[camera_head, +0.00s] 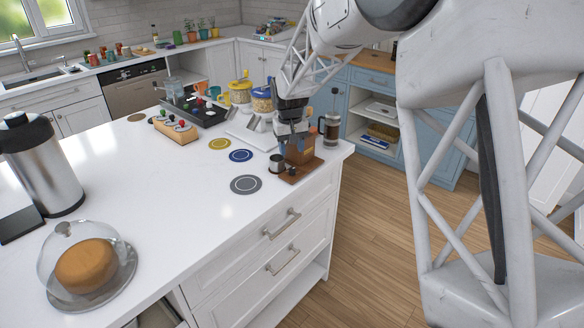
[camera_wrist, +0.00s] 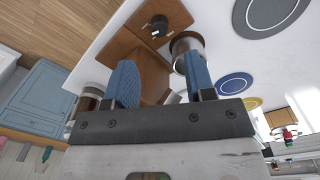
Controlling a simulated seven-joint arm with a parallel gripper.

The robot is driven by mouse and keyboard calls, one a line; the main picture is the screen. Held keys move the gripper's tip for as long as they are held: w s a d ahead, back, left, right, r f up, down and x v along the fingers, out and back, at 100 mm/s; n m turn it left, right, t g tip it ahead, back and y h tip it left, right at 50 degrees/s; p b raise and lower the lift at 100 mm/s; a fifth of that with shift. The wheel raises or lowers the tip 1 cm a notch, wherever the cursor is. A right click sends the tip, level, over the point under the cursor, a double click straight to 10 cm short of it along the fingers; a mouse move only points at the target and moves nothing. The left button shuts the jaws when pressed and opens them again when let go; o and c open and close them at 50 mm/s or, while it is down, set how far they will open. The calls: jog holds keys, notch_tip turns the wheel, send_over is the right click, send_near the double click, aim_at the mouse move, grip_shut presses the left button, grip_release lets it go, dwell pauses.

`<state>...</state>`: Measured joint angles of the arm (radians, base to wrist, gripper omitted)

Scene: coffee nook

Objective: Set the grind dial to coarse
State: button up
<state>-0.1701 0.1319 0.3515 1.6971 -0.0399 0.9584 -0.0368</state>
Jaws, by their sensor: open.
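The grinder is a brown wooden block (camera_head: 303,152) on a flat wooden base (camera_head: 302,172) near the counter's front right corner. In the wrist view its brown body (camera_wrist: 150,72) shows between my fingers. A small black dial (camera_wrist: 159,21) with light marks near it sits on the base; its setting is too small to read. A metal cup (camera_head: 277,163) stands beside the block and also shows in the wrist view (camera_wrist: 187,44). My gripper (camera_head: 291,128) points down over the grinder, open, its two blue fingers (camera_wrist: 161,80) apart from the dial.
A glass and metal press (camera_head: 330,127) stands close behind the grinder at right. Grey (camera_head: 246,185), blue (camera_head: 241,156) and yellow (camera_head: 220,144) round mats lie to the left. The front middle of the counter is clear.

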aim_at(292, 169)
jog(key=shift+f, duration=0.1)
dwell(0.4)
jog(key=shift+d+f, duration=0.1)
jog(key=shift+f, duration=3.7)
jog(key=c, duration=0.9)
jog(key=shift+m, duration=1.4)
grip_shut()
grip_release()
jog(key=o, duration=0.9)
